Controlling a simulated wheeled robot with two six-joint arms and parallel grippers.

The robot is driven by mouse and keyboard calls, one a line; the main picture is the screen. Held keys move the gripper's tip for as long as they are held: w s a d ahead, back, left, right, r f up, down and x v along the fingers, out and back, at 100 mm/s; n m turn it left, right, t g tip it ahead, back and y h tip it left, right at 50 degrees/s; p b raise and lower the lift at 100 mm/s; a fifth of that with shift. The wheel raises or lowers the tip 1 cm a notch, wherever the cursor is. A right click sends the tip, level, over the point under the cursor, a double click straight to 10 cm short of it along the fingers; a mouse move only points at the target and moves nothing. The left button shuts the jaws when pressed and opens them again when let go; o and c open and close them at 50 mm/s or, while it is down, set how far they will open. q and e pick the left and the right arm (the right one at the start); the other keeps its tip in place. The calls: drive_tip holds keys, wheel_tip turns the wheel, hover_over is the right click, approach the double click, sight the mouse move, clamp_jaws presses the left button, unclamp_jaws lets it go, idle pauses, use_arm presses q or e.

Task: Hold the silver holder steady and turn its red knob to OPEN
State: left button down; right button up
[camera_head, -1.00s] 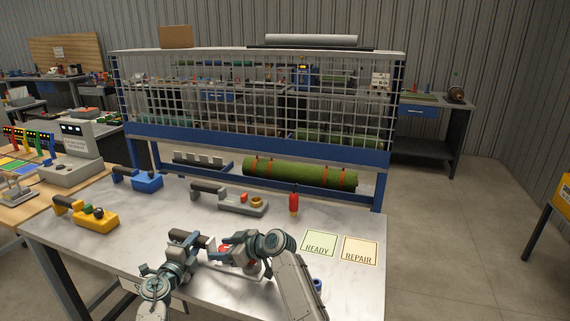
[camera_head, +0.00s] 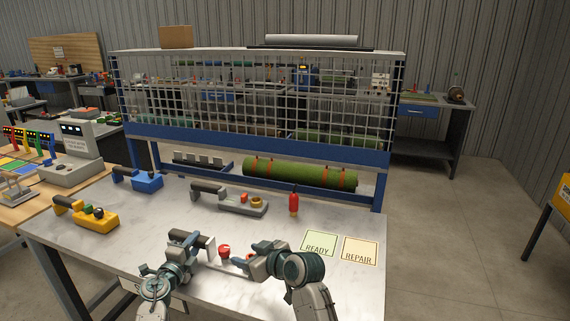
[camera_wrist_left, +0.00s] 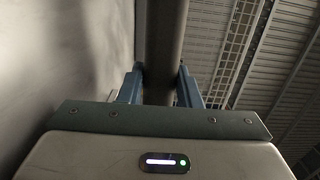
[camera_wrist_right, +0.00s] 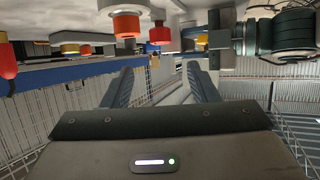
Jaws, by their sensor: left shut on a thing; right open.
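The silver holder (camera_head: 207,243) lies near the front of the metal table in the head view, partly hidden by my left arm. Its red knob (camera_head: 224,251) shows at its right side. My left gripper (camera_head: 181,241) is shut on the holder's dark handle, which shows as a dark bar (camera_wrist_left: 164,50) between the fingers in the left wrist view. My right gripper (camera_head: 240,262) is open, just right of the red knob and apart from it. In the right wrist view nothing sits between its fingers (camera_wrist_right: 160,82). Red round parts show beyond them; I cannot tell which is this knob.
A grey holder (camera_head: 240,205), a blue one (camera_head: 147,181) and a yellow one (camera_head: 97,219) lie on the table. A red tool (camera_head: 294,203) stands behind my right arm. The READY card (camera_head: 318,242) and REPAIR card (camera_head: 360,251) lie clear at the right.

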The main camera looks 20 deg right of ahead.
drive_tip(key=w+d+r+m+t+h, duration=0.2)
drive_tip(key=w+d+r+m+h, duration=0.15)
drive_tip(key=d+m, duration=0.2)
drive_tip(key=w+d+r+m+t+h, duration=0.2)
drive_tip(key=w+d+m+h, duration=0.2)
drive_tip(key=d+m+h, duration=0.15)
drive_tip(key=w+d+r+m+t, duration=0.1)
drive_tip(key=w+r+m+t, duration=0.1)
drive_tip(key=r, duration=0.4)
drive_tip(key=w+d+r+m+t+h, duration=0.1)
drive_tip(key=r+m+t, duration=0.4)
drive_tip(key=r, duration=0.2)
drive_tip(key=shift+w+r, duration=0.25)
drive_tip(key=shift+w, duration=0.15)
drive_tip(key=shift+d, duration=0.1)
